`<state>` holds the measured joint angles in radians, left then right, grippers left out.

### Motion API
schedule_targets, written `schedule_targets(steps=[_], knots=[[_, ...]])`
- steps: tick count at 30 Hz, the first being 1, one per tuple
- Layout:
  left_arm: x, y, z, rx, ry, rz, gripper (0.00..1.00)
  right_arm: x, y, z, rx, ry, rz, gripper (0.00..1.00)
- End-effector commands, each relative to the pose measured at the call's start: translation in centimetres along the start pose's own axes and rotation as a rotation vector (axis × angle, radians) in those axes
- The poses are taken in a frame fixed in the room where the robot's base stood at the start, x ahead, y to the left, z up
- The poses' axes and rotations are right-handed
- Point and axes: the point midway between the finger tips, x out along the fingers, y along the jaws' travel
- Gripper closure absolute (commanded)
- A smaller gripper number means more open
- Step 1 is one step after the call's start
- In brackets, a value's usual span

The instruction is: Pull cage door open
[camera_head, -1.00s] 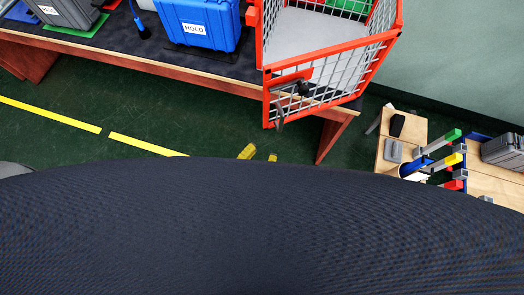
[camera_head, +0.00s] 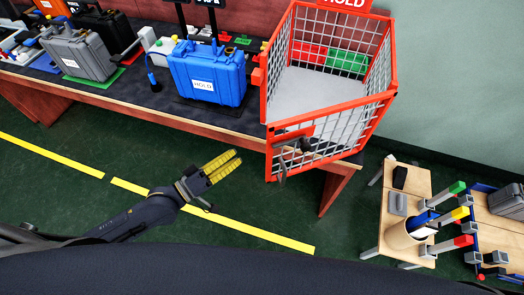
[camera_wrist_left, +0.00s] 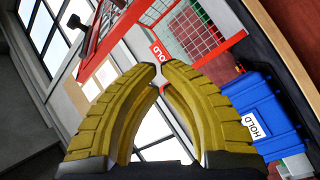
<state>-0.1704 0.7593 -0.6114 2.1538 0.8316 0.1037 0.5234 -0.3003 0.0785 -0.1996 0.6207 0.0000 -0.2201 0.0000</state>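The cage (camera_head: 281,75) has an orange-red frame and grey mesh and stands at the right end of the long bench. Its mesh door (camera_head: 345,127) spans the near side and looks closed. My right gripper is not in view.
A blue HOLD case (camera_head: 208,75) stands on the bench (camera_head: 185,115) left of the cage, with a grey case (camera_head: 80,52) farther left. A small wooden table (camera_head: 412,183) with tools stands at the right. The green floor before the cage is clear.

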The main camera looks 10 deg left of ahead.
Motion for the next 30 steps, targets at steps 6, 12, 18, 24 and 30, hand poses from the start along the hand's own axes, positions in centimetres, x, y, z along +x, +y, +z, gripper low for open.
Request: schedule_targets(steps=[6,12,18,24,30], knots=[[-0.6,-1.0,0.2,-0.478,-0.010,-0.035,1.00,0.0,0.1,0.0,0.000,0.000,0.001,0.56],[-0.5,-1.1,0.2,-0.628,-0.004,-0.038,1.00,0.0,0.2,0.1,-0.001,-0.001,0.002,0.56],[0.4,-1.1,0.2,-0.645,-0.002,-0.036,1.00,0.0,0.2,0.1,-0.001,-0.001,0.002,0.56],[2.7,-1.1,0.2,-0.645,-0.001,-0.034,1.00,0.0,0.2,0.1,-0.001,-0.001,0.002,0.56],[5.3,-1.2,0.2,-0.642,-0.001,-0.034,1.00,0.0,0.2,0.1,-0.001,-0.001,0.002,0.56]])
